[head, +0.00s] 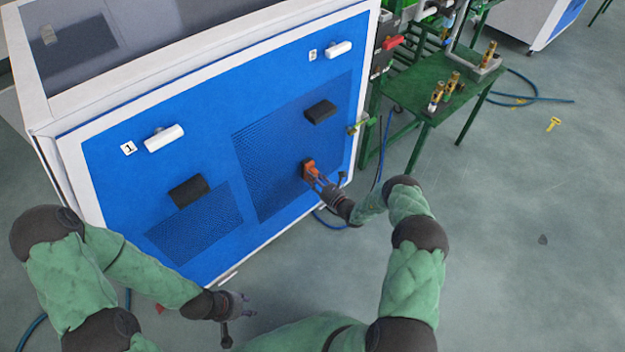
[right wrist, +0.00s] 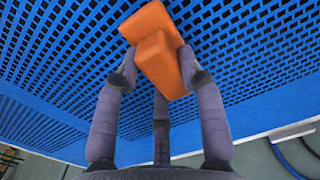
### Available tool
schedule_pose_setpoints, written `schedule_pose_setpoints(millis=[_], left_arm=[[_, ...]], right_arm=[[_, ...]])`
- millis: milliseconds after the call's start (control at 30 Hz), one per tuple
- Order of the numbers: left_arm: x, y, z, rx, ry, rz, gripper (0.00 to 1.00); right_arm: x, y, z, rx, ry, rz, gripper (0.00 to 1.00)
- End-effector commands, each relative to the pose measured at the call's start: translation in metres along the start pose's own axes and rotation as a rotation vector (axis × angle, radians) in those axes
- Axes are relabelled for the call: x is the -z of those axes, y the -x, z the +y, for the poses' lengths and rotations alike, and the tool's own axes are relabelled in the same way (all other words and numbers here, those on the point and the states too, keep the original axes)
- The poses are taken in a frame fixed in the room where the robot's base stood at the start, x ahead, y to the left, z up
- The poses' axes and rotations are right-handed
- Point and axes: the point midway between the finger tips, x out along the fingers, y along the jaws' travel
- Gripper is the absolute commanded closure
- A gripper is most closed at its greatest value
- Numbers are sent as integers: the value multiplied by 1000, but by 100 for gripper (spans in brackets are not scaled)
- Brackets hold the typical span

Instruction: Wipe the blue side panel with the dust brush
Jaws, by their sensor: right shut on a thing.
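The blue side panel (head: 215,150) of the white-framed generator fills the left and middle of the head view. My right gripper (head: 318,178) is at the panel's lower right, in front of its right perforated grille. It is shut on an orange block-shaped thing (head: 308,170), likely the dust brush. In the right wrist view the orange brush (right wrist: 158,45) sits between my fingers, close against the blue perforated grille (right wrist: 250,50); any bristles are hidden, and I cannot tell if it touches. My left gripper (head: 238,305) hangs low in front of the panel's bottom edge; its finger opening is unclear.
White handles (head: 164,138) and black handles (head: 188,191) stick out from the panel. A green table (head: 440,95) with brass fittings stands right of the generator. Blue hoses (head: 530,90) lie on the grey floor. Open floor (head: 530,240) is at the right.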

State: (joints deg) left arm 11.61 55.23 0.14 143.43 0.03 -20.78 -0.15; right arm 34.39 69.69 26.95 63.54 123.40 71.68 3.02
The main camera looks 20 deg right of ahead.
Motion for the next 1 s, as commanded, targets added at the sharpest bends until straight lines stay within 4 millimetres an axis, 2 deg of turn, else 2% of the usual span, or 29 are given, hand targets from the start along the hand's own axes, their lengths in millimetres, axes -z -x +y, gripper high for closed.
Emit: schedule_pose_setpoints(millis=[33, 167, 367, 733, 1000], left_arm=[[0, 4, 1, 0, 0, 0, 60], [0, 6, 2, 0, 0, 0, 60], [0, 8, 3, 0, 0, 0, 60], [-1, 17, 6, 0, 0, 0, 60], [-1, 19, 7, 0, 0, 0, 60]], right_arm=[[-7, -2, 0, -1, 3, -4, 87], [-12, -3, 1, -2, 3, -5, 87], [-12, -4, 9, -5, 2, -6, 87], [-8, -2, 38, -6, 1, -3, 87], [-7, -1, 46, -5, 1, -3, 87]])
